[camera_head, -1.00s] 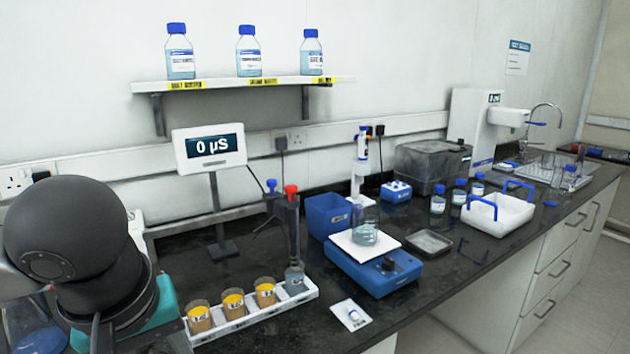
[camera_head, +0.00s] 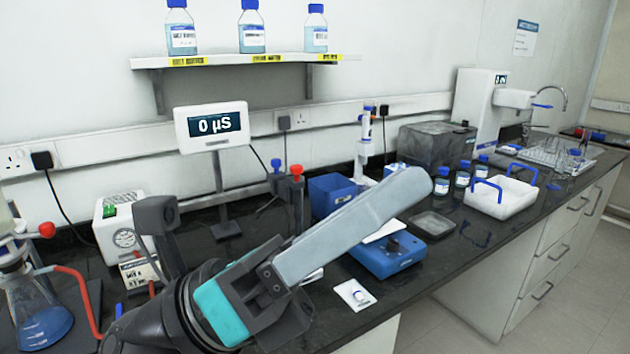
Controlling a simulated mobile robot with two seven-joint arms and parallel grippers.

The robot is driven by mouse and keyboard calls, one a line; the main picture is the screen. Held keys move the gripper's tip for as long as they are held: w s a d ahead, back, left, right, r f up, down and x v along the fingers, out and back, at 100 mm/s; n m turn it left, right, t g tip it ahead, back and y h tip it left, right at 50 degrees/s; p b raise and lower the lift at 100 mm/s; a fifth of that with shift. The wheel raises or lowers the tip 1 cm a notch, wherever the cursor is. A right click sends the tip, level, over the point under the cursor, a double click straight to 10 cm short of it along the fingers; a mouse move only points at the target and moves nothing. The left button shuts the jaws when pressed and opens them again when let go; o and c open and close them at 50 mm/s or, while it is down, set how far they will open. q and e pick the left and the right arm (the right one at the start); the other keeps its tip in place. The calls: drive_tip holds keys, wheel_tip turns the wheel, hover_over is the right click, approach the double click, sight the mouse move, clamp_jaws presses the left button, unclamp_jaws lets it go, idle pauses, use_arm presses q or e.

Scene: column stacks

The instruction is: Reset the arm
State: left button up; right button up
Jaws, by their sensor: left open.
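My left gripper (camera_head: 408,192) reaches in from the lower left, with a teal band behind its dark body. A long pale grey finger points up and to the right across the bench. I see its jaw from the side, and the second finger is not clearly visible. The gripper is open, and I see nothing held in it. In the picture it covers part of the blue stirrer (camera_head: 390,258) and the area where the small cups stood. My right gripper is not in view.
A meter display (camera_head: 215,124) stands at the back. A flask with blue liquid (camera_head: 40,325) is at the lower left, beside a white gauge box (camera_head: 115,220). A white carrier (camera_head: 500,200) and bottles stand to the right. Bottles line the shelf (camera_head: 230,61) above.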

use_arm(q)
drive_tip(key=w+a+f+n+t+y, duration=0.45)
drive_tip(key=w+n+t+y, duration=0.35)
drive_tip(key=n, duration=0.6)
drive_tip(key=w+a+f+n+t+y, duration=0.3)
drive_tip(key=w+a+n+t+y, duration=0.25)
drive_tip(key=n+t+y, duration=0.6)
drive_tip(key=a+f+n+g+y, duration=0.2)
drive_tip(key=a+f+n+g, duration=0.15)
drive_tip(key=f+n, duration=0.35)
drive_tip(key=a+f+n+g+y, duration=0.3)
drive_tip(key=a+f+n, duration=0.15)
drive_tip(key=f, duration=0.55)
drive_tip(key=s+a+f+n+g, duration=0.2)
drive_tip(key=s+f+n+g, duration=0.6)
drive_tip(key=s+f+g, duration=0.85)
drive_tip(key=s+f+t, duration=0.1)
drive_tip(key=s+f, duration=0.2)
drive_tip(key=f, duration=1)
drive_tip(key=s+f+t, duration=0.1)
drive_tip(key=s+f, duration=0.1)
drive_tip(key=f, duration=1.1)
drive_tip(key=s+a+f, duration=0.3)
drive_tip(key=s+f, duration=1.1)
drive_tip(key=s, duration=0.1)
drive_tip(key=shift+s+f+m+g, duration=0.2)
drive_tip(key=shift+s+m+g, duration=0.1)
drive_tip(key=shift+g, duration=0.15)
